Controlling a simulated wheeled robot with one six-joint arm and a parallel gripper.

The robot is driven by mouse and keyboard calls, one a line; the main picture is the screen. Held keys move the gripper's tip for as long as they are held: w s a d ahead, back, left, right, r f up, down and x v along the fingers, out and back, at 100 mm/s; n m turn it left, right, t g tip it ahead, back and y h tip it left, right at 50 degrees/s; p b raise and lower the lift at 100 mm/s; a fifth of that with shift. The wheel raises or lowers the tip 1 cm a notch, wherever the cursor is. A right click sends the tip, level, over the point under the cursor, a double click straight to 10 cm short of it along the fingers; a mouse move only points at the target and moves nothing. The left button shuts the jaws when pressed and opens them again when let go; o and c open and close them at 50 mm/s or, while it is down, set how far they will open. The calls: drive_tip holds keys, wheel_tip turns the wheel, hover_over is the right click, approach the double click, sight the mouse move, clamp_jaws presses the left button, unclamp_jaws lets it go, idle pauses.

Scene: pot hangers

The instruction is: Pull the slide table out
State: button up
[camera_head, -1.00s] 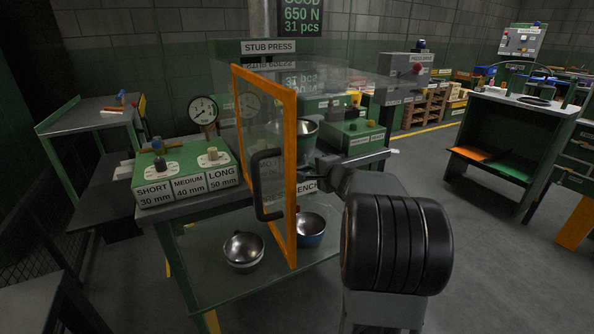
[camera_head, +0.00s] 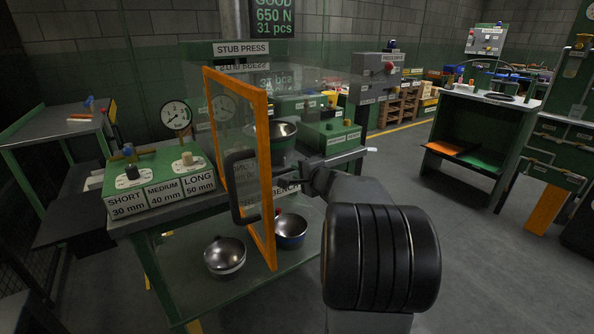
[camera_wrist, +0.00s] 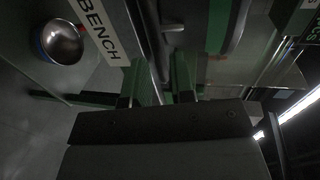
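The stub press (camera_head: 241,49) stands on a green bench with its orange-framed clear door (camera_head: 264,170) swung out toward me. A black handle (camera_head: 236,187) is on the door. My gripper (camera_head: 307,178) is at the bench's front, just right of the door frame, which partly hides its tip. I cannot clearly make out the slide table; a metal bowl (camera_head: 277,131) sits in the press area behind the door.
A selector box (camera_head: 160,180) marked SHORT, MEDIUM and LONG stands left, near a gauge (camera_head: 176,115). Two metal bowls, one left (camera_head: 225,256) and one right (camera_head: 291,231), sit on the lower shelf. Floor is open at right, before another green bench (camera_head: 484,140).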

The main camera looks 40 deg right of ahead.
drive_tip(key=p+v, duration=0.1)
drive_tip(key=v, duration=1.1)
drive_tip(key=shift+s, duration=0.15)
